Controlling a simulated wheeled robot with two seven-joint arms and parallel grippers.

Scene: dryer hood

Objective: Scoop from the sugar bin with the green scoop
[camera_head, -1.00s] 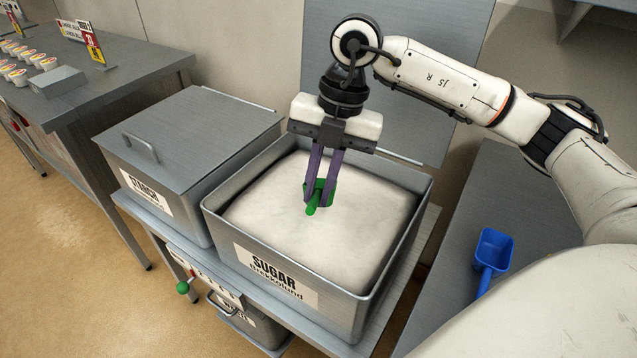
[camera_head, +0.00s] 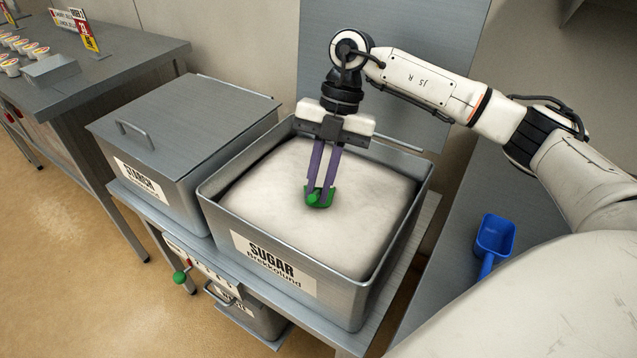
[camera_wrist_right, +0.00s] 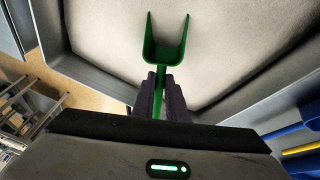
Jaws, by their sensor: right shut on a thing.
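The open sugar bin (camera_head: 318,280), labelled SUGAR, is full of white sugar (camera_head: 255,195). My right gripper (camera_head: 319,190) points down into the bin, shut on the green scoop (camera_head: 322,201). The scoop is at or just above the sugar surface; I cannot tell whether it touches. In the right wrist view the scoop (camera_wrist_right: 165,52) extends from the gripper (camera_wrist_right: 159,82) over the sugar, and no heap shows in it. My left gripper is not in view.
A closed starch bin (camera_head: 185,115) stands left of the sugar bin. The raised lid (camera_head: 400,70) stands behind the sugar bin. A blue scoop (camera_head: 494,240) lies on the grey counter (camera_head: 455,245) at right. A table with small cups (camera_head: 10,62) is at far left.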

